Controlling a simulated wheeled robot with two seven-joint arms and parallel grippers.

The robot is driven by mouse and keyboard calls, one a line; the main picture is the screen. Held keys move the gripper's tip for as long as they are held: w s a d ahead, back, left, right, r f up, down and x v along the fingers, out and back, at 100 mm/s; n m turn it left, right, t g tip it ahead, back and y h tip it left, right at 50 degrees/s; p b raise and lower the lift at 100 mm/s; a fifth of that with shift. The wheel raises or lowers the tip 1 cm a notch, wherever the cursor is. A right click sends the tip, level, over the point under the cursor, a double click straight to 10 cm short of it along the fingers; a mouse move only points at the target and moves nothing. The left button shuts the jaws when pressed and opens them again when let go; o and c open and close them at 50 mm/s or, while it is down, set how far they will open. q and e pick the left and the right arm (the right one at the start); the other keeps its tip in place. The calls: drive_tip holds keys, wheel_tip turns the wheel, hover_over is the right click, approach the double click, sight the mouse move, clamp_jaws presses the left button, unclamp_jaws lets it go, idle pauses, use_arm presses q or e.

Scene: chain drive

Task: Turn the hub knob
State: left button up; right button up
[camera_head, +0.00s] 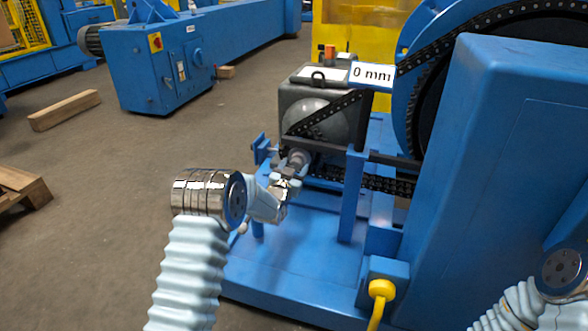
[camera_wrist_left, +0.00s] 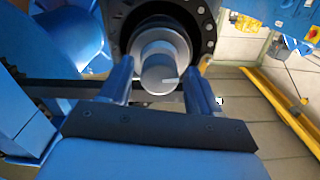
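The hub knob is a grey metal cylinder (camera_wrist_left: 160,68) with a light mark on its face, seen in the left wrist view in front of a black round hub flange (camera_wrist_left: 207,38). It also shows small in the head view (camera_head: 299,157), at the near end of the chain drive. My left gripper (camera_wrist_left: 160,82) has one finger on each side of the knob, and looks open, with narrow gaps to the knob's front. Whether the tips touch the wider part behind is unclear. In the head view my left gripper (camera_head: 288,172) is just below the knob. My right gripper is out of view.
A black chain (camera_head: 365,181) runs past blue posts (camera_head: 353,195) beside the knob. A tall blue cabinet (camera_head: 500,150) fills the right.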

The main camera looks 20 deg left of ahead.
use_arm(q)
drive_tip(key=shift+o, duration=0.3)
drive_tip(key=shift+s, duration=0.1)
drive_tip(key=s+p, duration=0.1)
drive_tip(key=s, duration=1.2)
drive_tip(key=shift+s+a, duration=0.2)
drive_tip(key=shift+s, duration=0.1)
